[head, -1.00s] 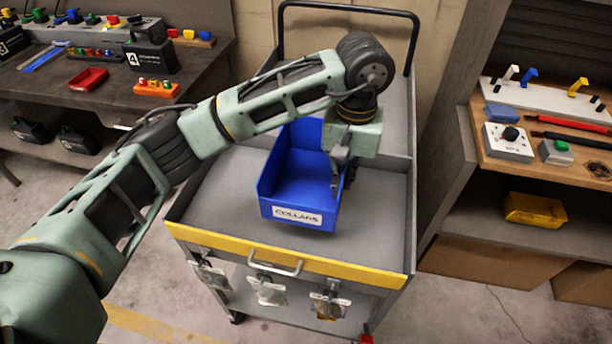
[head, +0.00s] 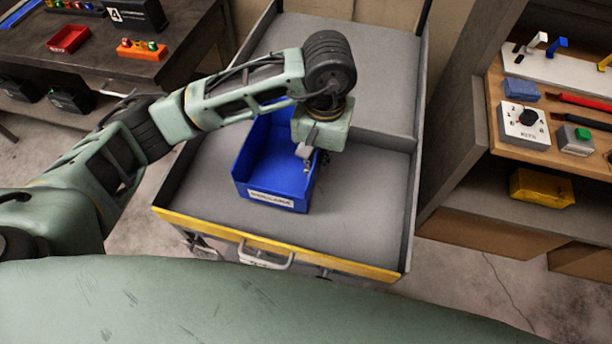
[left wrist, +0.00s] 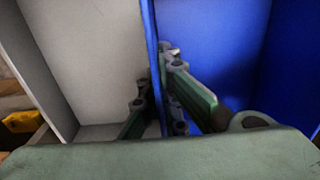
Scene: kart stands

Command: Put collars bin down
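The blue collars bin (head: 275,183) is in the cart's top tray, left of its middle, upright, with its white label facing the front. It looks to rest on the tray floor, though a small gap under it cannot be ruled out. My left gripper (head: 312,160) is over the bin's right wall. In the left wrist view the gripper (left wrist: 158,105) has one finger on each side of the blue wall (left wrist: 152,50), both close against it, so it looks shut on the wall. The inside of the bin is partly hidden by my arm. My right gripper is out of view.
The grey cart (head: 365,215) has raised side walls and a yellow front edge. Its tray is clear right of the bin. A workbench (head: 185,45) stands on the left. A shelf unit on the right holds a switch box (head: 522,125) and a yellow bin (head: 541,188).

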